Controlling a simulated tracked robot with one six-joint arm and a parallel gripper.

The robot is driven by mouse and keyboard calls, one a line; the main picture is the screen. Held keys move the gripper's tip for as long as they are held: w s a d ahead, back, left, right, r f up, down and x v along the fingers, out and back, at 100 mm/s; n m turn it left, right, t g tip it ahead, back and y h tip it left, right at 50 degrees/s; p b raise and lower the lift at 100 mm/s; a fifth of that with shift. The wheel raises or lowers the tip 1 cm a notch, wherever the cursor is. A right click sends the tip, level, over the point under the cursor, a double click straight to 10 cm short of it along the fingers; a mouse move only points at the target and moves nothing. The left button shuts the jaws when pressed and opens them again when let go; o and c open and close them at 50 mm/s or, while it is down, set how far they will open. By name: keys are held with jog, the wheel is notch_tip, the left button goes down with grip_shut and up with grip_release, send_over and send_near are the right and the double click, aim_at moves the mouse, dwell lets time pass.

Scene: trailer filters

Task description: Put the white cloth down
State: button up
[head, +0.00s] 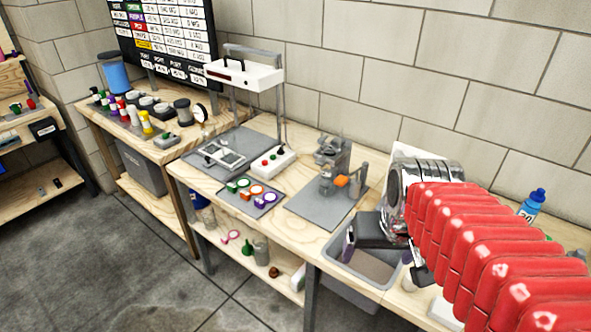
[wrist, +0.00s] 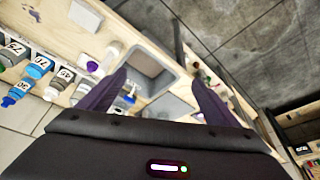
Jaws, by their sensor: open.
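My gripper (wrist: 158,76) is open, with its two dark purple fingers apart and nothing seen between them. In the head view my gripper (head: 380,250) hangs over the grey basin (head: 345,284) set into the wooden bench. The basin also shows beyond the fingers in the wrist view (wrist: 150,66). I cannot make out a white cloth for certain in either view. A small white and blue patch (wrist: 127,94) shows beside the left finger, too small to tell what it is. My red-sleeved arm hides the right end of the bench.
A grey mat (head: 305,211) with a metal fixture (head: 331,160) lies left of the basin. A tray of coloured round pieces (head: 252,194) and a white stand (head: 245,74) are farther left. Several labelled bottles (wrist: 40,66) stand along the wall side. A blue bottle (head: 532,205) stands behind my arm.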

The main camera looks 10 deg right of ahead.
jog(key=s+a+r+n+t+y, duration=0.1)
jog(key=s+a+r+n+t, duration=0.1)
jog(key=a, duration=0.6)
jog(key=shift+s+a+r+n, duration=0.25)
jog(key=shift+s+a+n, duration=0.1)
jog(key=shift+n, duration=0.15)
jog(key=shift+s, duration=0.1)
